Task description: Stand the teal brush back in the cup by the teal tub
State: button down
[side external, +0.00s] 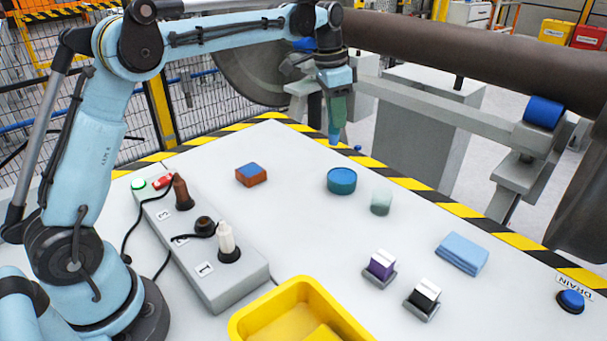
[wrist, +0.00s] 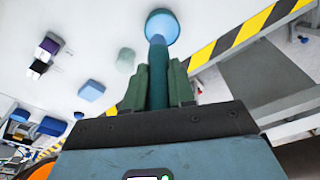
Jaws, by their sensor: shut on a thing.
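My gripper (side external: 337,104) is shut on the teal brush (side external: 334,133) and holds it pointing down, clear of the table. In the wrist view, the brush (wrist: 157,62) shows between the two green fingers (wrist: 159,90), its far end overlapping the teal tub (wrist: 174,20). In the side view, the round teal tub (side external: 342,184) stands on the table below my gripper. A small pale green, see-through cup (side external: 381,203) stands just right of and nearer than the tub. The cup also shows in the wrist view (wrist: 125,60), left of the brush. No brush shows in it.
A blue-and-brown block (side external: 251,174) lies left of the tub. A yellow bin (side external: 290,312) and a grey tool station (side external: 210,265) stand in front.

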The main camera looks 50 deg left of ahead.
jog(key=w+d+m, duration=0.3)
jog(key=d, duration=1)
jog(key=shift+s+f, duration=0.1)
jog(key=shift+f, duration=5.3)
jog(key=c, duration=0.9)
grip_release()
jog(key=shift+o, duration=0.2)
notch_tip(320, 180, up, 12)
jog(key=s+a, duration=0.1)
jog(key=shift+s, duration=0.15)
jog(key=shift+a, duration=0.1)
